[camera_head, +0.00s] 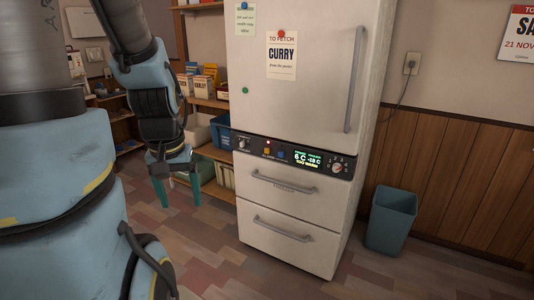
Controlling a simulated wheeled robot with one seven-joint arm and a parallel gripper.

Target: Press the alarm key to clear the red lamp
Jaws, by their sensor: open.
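A dark control panel (293,156) runs across the front of a tall cream fridge-like appliance (290,105). The panel carries an orange key (266,150) and a blue key (281,154) side by side. A small light dot (268,142) sits above the orange key; its colour is hard to tell. Labels by the keys are too small to read. A lit display (307,160) shows temperatures and a yellow line that seems to read "too warm". My gripper (180,197) is open and empty, pointing down, left of the appliance and apart from the panel.
Knobs (337,168) sit at both panel ends. Handles of the door (355,80) and drawers (284,182) stick out. Shelves with boxes (205,102) and a blue crate (221,131) are behind my gripper. A teal bin (392,218) stands right. Floor in front is clear.

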